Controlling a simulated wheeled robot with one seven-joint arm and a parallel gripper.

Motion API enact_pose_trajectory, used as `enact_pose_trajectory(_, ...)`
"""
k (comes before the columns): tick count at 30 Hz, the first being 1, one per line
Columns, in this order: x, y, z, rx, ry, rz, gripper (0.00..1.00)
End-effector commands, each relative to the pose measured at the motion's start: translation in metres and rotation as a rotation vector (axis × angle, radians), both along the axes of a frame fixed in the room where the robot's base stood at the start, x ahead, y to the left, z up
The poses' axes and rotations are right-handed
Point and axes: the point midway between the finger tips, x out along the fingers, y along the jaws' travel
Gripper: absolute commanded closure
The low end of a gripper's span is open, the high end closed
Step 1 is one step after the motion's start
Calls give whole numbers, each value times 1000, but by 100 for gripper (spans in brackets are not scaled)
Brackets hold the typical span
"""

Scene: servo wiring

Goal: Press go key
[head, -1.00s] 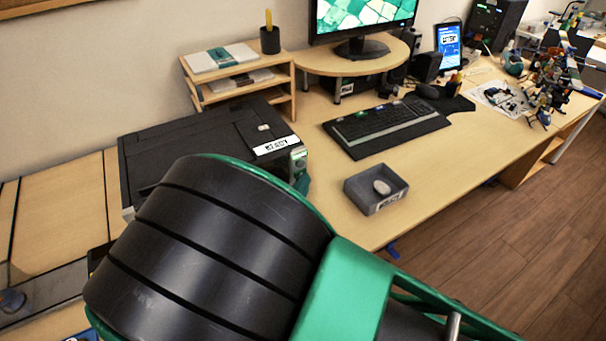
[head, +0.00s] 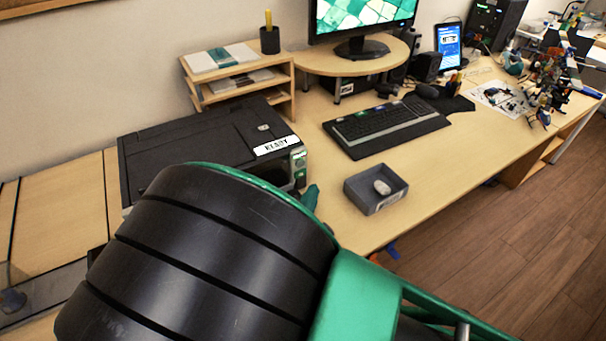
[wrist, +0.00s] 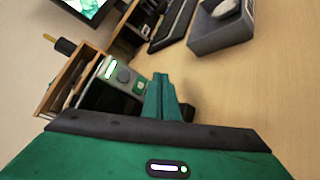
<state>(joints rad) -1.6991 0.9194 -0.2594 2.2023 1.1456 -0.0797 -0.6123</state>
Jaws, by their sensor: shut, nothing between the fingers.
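The black printer (head: 190,150) has a narrow grey control panel (head: 299,165) at its front corner, beside a white label reading READY (head: 277,146). In the wrist view the panel (wrist: 112,72) shows a small lit green display (wrist: 108,69), a dark round knob and a green key (wrist: 139,87) at the end nearest my fingers. I cannot read any marking on the key. My gripper (wrist: 162,84) has its teal fingers closed together and empty, just beside the green key. In the head view the gripper tip (head: 310,196) is right of and below the panel, with a gap between them.
A grey tray (head: 362,203) with a pale mouse-like object (head: 382,187) stands right of my gripper. Behind are a keyboard (head: 385,125), a wooden shelf (head: 240,75) and a monitor. The desk between tray and printer is clear.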

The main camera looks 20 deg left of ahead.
Motion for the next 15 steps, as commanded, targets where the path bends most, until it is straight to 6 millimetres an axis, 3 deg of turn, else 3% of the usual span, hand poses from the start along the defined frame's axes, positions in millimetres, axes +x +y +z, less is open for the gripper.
enact_pose_trajectory(7, -12, -13, 0, -1, 0, 1, 100)
enact_pose_trajectory(15, -13, -14, 0, 0, 0, 0, 100)
